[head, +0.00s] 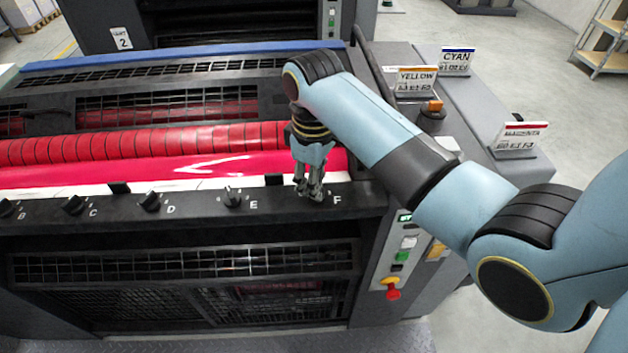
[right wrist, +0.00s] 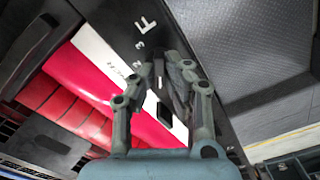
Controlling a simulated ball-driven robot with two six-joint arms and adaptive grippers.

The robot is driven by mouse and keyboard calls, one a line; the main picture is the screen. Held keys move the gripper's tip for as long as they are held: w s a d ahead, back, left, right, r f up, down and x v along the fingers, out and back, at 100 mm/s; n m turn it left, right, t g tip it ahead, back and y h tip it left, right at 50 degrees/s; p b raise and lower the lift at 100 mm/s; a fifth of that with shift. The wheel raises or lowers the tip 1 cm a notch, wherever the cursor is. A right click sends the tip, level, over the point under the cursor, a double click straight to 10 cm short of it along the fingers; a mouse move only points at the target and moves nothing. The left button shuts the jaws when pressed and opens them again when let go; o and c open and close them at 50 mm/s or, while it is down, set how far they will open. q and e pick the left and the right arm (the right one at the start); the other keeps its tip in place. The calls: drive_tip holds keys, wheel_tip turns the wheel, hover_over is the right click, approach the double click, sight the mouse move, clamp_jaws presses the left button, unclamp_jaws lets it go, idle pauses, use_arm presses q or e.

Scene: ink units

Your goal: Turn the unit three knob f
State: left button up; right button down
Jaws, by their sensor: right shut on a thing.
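A row of black knobs runs along the dark front rail (head: 180,227) of the press with the pink-red ink roller. Knob E (head: 232,197) and knob D (head: 150,201) stand free. My right gripper (head: 309,194) comes down onto the rail beside the letter F and covers knob f in the head view. In the right wrist view, my right gripper (right wrist: 171,66) is shut on the dark knob f (right wrist: 177,86), which shows only partly between the fingers, near the white F. Its pointer setting cannot be read. My left gripper is not in view.
The red roller (head: 140,146) and pink ink surface lie just behind the rail. A side console (head: 405,240) with buttons and a red knob stands right of it. Signs for yellow (head: 416,80), cyan (head: 456,60) and magenta (head: 519,137) stand on the right.

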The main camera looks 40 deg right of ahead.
drive_tip(key=shift+n, duration=1.6)
drive_tip(key=c, duration=1.4)
unclamp_jaws()
drive_tip(key=shift+r, duration=0.25)
wheel_tip(320, 180, up, 7)
